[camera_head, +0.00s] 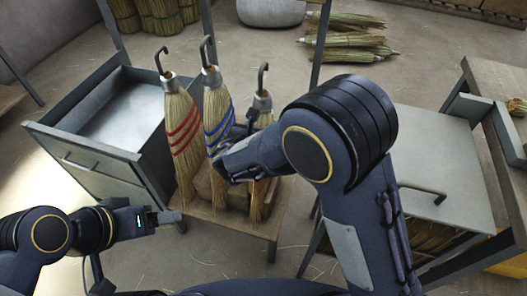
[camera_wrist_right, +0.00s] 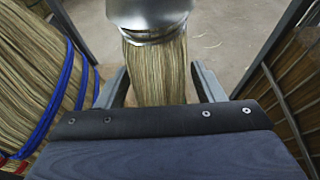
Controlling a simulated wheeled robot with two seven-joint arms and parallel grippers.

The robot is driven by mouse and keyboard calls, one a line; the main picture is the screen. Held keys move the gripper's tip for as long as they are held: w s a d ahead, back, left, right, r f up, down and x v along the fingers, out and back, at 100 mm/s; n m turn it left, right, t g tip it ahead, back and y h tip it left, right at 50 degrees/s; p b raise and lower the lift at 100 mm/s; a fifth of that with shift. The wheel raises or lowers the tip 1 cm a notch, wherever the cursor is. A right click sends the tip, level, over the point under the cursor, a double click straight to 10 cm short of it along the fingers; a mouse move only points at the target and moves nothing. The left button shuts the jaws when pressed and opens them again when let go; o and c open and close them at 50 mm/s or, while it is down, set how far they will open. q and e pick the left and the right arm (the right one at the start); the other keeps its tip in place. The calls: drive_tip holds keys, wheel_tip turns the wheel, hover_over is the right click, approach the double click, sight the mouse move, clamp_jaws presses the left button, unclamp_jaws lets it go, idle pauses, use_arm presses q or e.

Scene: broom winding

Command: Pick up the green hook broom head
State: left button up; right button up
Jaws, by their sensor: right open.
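A broom head with a metal cap and dark hook (camera_head: 263,100) stands rightmost of three on a low wooden stand. Its binding colour is hidden by my right arm, so I cannot confirm it is the green one. My right gripper (camera_head: 250,125) is at this broom head. In the right wrist view its open fingers (camera_wrist_right: 160,88) lie either side of the straw (camera_wrist_right: 158,70), just below the metal cap (camera_wrist_right: 150,15). I cannot tell whether they touch it. My left gripper (camera_head: 172,217) is low at the left, apart from the brooms; its jaws are unclear.
A blue-bound broom head (camera_head: 216,110) stands close to the left, and a red-bound one (camera_head: 180,120) beyond it. The wooden stand (camera_head: 230,222) is below. An open metal drawer (camera_head: 85,165) is at the left, a grey cabinet (camera_head: 440,150) at the right. Straw bundles (camera_head: 345,40) lie behind.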

drive_tip(key=shift+w+d+f, duration=0.2)
drive_tip(key=shift+w+f, duration=0.1)
drive_tip(key=shift+w, duration=0.25)
drive_tip(key=shift+c, duration=0.4)
clamp_jaws()
drive_tip(key=shift+r, duration=0.1)
